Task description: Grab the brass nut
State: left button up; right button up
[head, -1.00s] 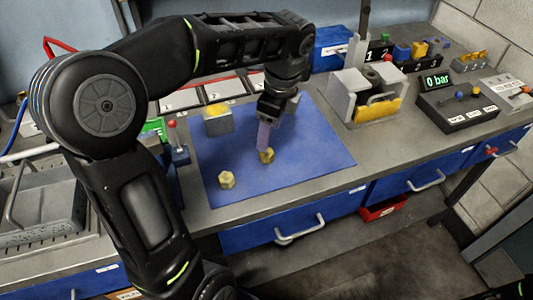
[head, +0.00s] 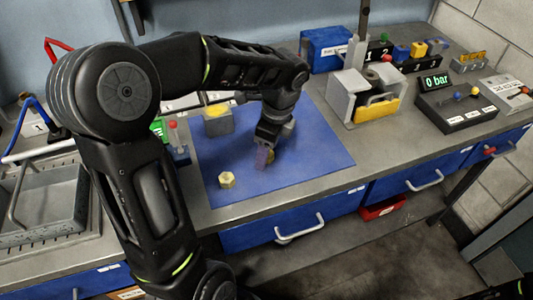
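One brass-coloured hex nut (head: 227,180) lies on the blue mat (head: 315,165), front left. A second brass-coloured nut (head: 270,157) lies right of it, mostly hidden by my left gripper. My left gripper (head: 263,158) points down, its mauve fingertips low over the mat, in front of or around this second nut. I cannot tell whether they touch it, or whether they are open or shut. My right gripper is not in view.
A grey block with a yellow top (head: 217,120) stands at the mat's back left. A red-knobbed lever (head: 177,148) stands left of the mat. A grey and yellow fixture (head: 365,95) is at the back right. The mat's right side is clear.

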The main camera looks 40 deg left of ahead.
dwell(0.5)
pick_arm(q)
grip_shut()
dwell(0.5)
